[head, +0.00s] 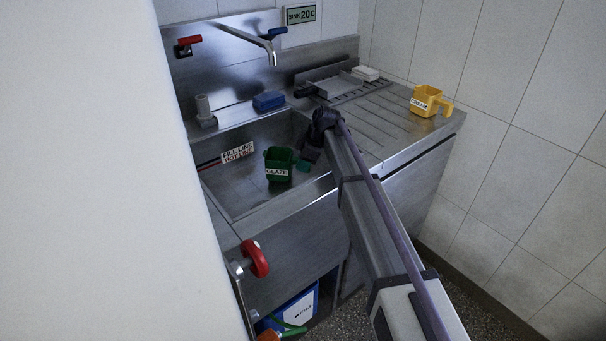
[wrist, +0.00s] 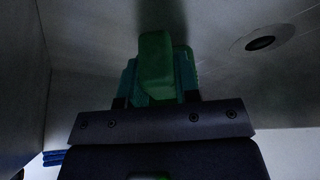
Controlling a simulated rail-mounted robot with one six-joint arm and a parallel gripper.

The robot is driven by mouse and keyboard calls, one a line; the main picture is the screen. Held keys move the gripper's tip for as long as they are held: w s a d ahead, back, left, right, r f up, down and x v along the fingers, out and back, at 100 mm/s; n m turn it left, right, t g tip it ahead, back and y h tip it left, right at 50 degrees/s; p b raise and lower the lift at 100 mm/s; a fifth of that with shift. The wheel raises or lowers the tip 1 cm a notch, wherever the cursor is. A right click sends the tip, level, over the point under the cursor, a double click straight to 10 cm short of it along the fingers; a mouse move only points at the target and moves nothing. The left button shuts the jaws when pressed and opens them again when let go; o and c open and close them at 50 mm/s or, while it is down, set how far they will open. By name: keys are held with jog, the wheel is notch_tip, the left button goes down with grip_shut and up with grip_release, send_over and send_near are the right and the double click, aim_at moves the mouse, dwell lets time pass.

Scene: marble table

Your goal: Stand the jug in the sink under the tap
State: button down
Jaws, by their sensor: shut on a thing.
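A green jug labelled "GLAZE" (head: 279,174) is upright inside the steel sink (head: 225,188), seen in the head view. My gripper (head: 303,164) reaches down into the sink from the right and is shut on the jug's right side. In the wrist view the green jug part (wrist: 157,67) sits between the teal fingers (wrist: 157,85). The tap (head: 257,44) has its spout end above and behind the jug in the head view. I cannot tell whether the jug's base touches the sink floor. The drain hole (wrist: 261,43) shows to the right in the wrist view.
A yellow jug labelled "CREAM" (head: 426,101) stands on the ribbed drainboard (head: 385,116). A blue block (head: 268,101) and grey upright fitting (head: 204,110) are at the sink's back edge. A red wheel (head: 254,259) projects in front.

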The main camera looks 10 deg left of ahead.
jog(key=shift+f, duration=0.9)
jog(key=shift+r, duration=0.3)
jog(key=shift+f, duration=0.15)
jog(key=c, duration=0.8)
grip_release()
jog(key=shift+c, duration=0.2)
